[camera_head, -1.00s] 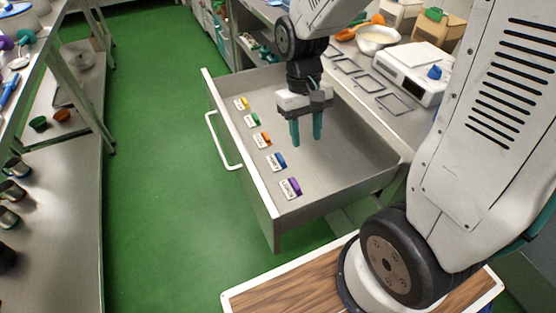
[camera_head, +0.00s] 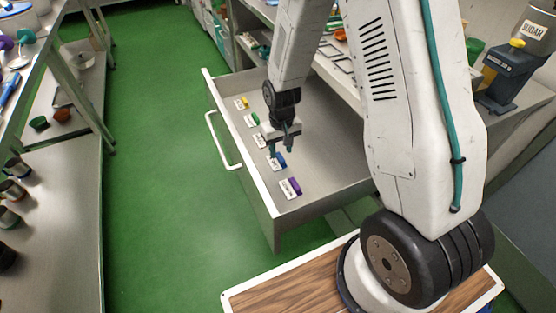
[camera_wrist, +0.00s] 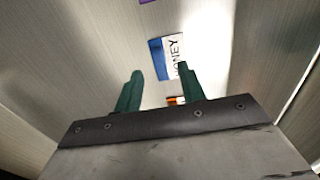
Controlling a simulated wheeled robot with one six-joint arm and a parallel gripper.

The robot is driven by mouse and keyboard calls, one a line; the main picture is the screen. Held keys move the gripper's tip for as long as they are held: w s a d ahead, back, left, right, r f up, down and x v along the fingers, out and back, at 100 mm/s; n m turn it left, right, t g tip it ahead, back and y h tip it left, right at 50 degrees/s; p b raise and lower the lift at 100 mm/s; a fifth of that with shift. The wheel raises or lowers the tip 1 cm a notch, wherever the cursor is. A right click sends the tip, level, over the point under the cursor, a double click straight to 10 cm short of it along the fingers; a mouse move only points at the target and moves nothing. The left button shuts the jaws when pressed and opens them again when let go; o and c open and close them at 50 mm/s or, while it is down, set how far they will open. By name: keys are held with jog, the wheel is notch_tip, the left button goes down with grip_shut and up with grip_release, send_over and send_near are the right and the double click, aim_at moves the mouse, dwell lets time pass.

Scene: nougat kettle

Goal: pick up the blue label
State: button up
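The blue label (camera_head: 281,162) lies in the open drawer, between the orange and purple labels. It is a white card with a blue end, and reads "HONEY" in the wrist view (camera_wrist: 168,57). My gripper (camera_head: 280,152) is over the drawer, close to the blue label, and partly overlaps it in the head view. In the wrist view my two green fingers (camera_wrist: 160,75) are apart with nothing held between them. The label shows just beyond the fingertips, slightly right of centre. The exact height above it is hard to tell.
The drawer (camera_head: 335,155) also holds yellow (camera_head: 242,103), green (camera_head: 252,120) and purple labels (camera_head: 292,188). An orange label (camera_wrist: 175,100) shows between my fingers in the wrist view, partly hidden. The drawer's right side is bare. Drawer walls surround the labels.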

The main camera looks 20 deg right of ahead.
aim_at(281, 158)
notch_tip(281, 158, down, 3)
jog(key=shift+s+d+f, duration=0.1)
grip_shut()
jog(key=shift+r, duration=0.2)
